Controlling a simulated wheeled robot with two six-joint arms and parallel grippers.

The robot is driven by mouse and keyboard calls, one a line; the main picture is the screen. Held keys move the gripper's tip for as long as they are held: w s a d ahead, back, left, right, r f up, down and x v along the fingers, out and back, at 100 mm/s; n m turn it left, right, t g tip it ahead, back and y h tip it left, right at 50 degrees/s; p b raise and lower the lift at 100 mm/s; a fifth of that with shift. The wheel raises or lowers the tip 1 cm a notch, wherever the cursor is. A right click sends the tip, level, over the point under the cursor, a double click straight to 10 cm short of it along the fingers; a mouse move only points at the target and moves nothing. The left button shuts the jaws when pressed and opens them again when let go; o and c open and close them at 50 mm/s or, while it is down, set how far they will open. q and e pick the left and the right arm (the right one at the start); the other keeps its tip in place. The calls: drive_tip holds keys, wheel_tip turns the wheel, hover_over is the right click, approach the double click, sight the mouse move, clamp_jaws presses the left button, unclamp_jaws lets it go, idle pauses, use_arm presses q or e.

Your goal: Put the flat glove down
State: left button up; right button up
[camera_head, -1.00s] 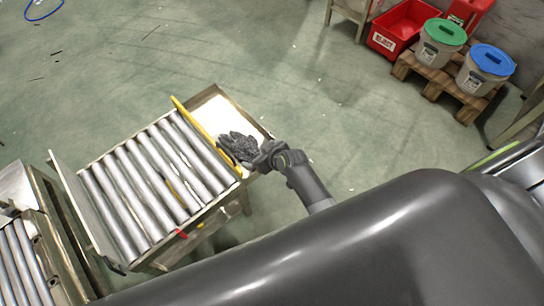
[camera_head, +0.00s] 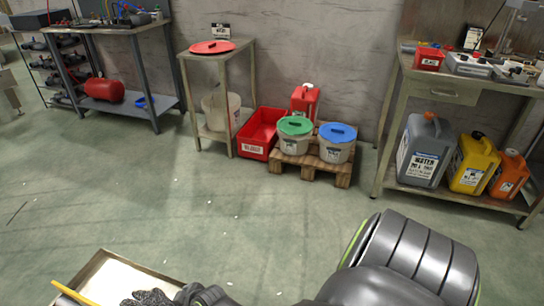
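A dark grey knitted glove (camera_head: 150,298) shows at the bottom edge of the head view, cut off by the frame. It is over the pale tray end (camera_head: 112,274) of the roller conveyor; whether it rests on it I cannot tell. My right gripper (camera_head: 184,294) is at the glove's right side, on an arm that comes in from the right. Its fingers are hidden or cropped, so I cannot see whether they are shut on the glove. My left gripper is not in view.
A yellow bar (camera_head: 72,293) runs along the conveyor. Beyond open green floor stand a pallet (camera_head: 311,166) with lidded buckets, a red bin (camera_head: 262,132), a small table (camera_head: 216,57) with a red disc, and a right-hand bench (camera_head: 440,88) with jugs below.

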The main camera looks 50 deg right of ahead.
drive_tip(key=s+d+f+m+g+h, duration=0.1)
drive_tip(key=s+d, duration=0.3)
drive_tip(key=s, duration=0.7)
drive_tip(key=s+d+f+m+g+h, duration=0.1)
drive_tip(key=s+d+f+m+g, duration=0.1)
drive_tip(key=s, duration=0.8)
drive_tip(key=s+d+f+m+g+h, duration=0.1)
drive_tip(key=s+d+f+m+g, duration=0.1)
drive_tip(key=s, duration=0.9)
drive_tip(key=d+f+g, duration=0.1)
drive_tip(key=d+g, duration=0.1)
drive_tip(key=d, duration=0.1)
drive_tip(key=shift+s+d+f, duration=0.15)
drive_tip(key=shift+s+d, duration=0.2)
use_arm(q)
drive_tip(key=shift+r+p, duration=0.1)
drive_tip(key=shift+p, duration=0.25)
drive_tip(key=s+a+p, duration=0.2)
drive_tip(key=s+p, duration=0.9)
drive_tip(key=p, duration=0.5)
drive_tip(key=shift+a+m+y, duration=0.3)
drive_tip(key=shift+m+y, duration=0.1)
use_arm(e)
drive_tip(key=s+d, duration=0.2)
drive_tip(key=s, duration=0.8)
drive_tip(key=shift+s+d+n+h, duration=0.3)
drive_tip(key=shift+s+n+h, duration=0.1)
